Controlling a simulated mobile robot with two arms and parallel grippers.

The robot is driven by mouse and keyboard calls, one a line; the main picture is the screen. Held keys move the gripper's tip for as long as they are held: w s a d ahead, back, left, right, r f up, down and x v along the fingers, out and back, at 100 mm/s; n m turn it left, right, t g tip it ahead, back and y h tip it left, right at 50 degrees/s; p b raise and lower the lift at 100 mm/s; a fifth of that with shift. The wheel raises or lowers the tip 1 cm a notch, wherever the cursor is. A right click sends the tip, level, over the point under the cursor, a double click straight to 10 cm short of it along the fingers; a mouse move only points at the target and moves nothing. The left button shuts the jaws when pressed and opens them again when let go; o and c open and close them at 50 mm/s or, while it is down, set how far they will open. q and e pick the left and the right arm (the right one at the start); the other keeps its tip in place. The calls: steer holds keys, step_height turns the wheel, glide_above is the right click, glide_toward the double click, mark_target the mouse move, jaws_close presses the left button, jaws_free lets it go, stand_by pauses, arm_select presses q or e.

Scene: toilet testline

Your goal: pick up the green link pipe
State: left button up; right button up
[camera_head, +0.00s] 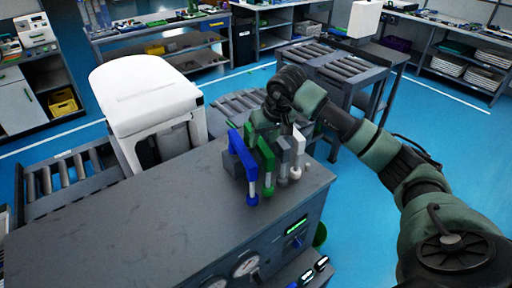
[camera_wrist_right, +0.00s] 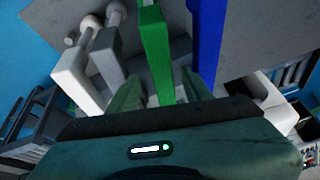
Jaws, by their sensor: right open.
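The green link pipe (camera_head: 267,157) stands upright in a row of pipes near the right edge of the grey bench top. My right gripper (camera_head: 264,128) is open at the far side of the row, close to the pipes' tops. In the right wrist view the green link pipe (camera_wrist_right: 155,42) shows between the two spread fingers of my right gripper (camera_wrist_right: 160,80). Whether a finger touches it I cannot tell. The left gripper is not in view.
The blue pipe (camera_head: 243,157) stands close on the green one's left; a grey pipe (camera_head: 283,155) and a white pipe (camera_head: 298,148) are on its right. A white toilet unit (camera_head: 145,90) stands behind the bench (camera_head: 150,225). The bench's left part is clear.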

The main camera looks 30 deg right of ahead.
steer(key=shift+w+f, duration=0.2)
steer(key=shift+f, duration=0.35)
steer(key=shift+w+a+f+p, duration=0.1)
steer(key=shift+f+p, duration=0.2)
steer(key=shift+p, duration=0.2)
steer(key=p+x, duration=0.2)
steer(key=x, duration=0.2)
steer(key=shift+a+f, duration=0.1)
steer(key=shift+f, duration=0.15)
steer(key=shift+w+f, duration=0.1)
steer(key=shift+f, duration=0.05)
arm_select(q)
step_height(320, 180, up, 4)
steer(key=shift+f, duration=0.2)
arm_select(e)
jaws_close()
